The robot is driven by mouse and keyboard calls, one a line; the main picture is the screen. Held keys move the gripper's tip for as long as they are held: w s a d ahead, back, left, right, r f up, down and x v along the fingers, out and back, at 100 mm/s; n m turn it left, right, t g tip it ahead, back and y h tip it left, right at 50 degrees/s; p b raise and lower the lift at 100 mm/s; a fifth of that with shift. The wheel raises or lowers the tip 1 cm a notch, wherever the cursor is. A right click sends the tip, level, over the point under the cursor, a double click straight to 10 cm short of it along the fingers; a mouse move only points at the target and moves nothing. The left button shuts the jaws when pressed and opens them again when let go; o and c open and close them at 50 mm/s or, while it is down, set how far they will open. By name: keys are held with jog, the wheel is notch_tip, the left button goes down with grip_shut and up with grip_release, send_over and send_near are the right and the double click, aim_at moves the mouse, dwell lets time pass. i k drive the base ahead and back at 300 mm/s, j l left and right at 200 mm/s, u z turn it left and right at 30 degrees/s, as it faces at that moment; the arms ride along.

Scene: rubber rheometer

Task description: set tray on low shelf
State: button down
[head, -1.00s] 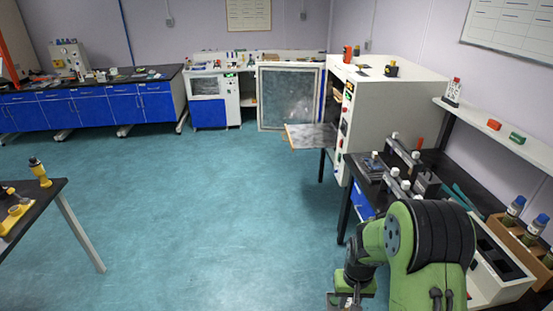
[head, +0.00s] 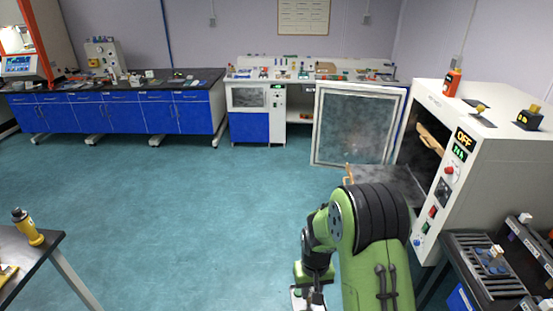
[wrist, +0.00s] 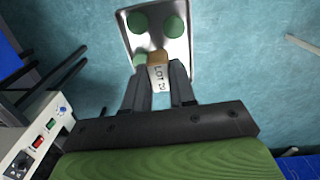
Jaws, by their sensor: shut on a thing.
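My gripper (wrist: 158,78) is shut on the near edge of a shiny metal tray (wrist: 160,42), by a pale tag reading "LOT" (wrist: 159,74). Green round pieces (wrist: 174,26) lie on the tray, and a brown one is by the tag. In the head view the tray (head: 298,296) shows only partly at the bottom edge, below my arm. The oven (head: 480,150) at right is open, with a flat grey shelf (head: 385,185) sticking out low at its front. A wooden-looking piece (head: 432,138) sits higher inside. My arm hides part of the low shelf's near side.
The oven's door (head: 358,125) stands wide open behind the shelf. A rack-topped bench (head: 485,270) is at right, close to my arm. A black table (head: 25,258) is at left. Open floor (head: 190,220) lies between.

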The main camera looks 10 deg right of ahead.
aim_at(365, 174)
jog(key=i, duration=0.7)
jog(key=i+z, duration=0.15)
jog(key=i, duration=0.55)
jog(key=i+j, duration=0.2)
jog(key=i, duration=0.5)
jog(key=i+z, duration=0.4)
jog(key=i+j+z, duration=0.2)
jog(key=i+z, duration=0.15)
jog(key=i, duration=0.15)
jog(key=i+j+z, duration=0.75)
jog(key=i, duration=0.8)
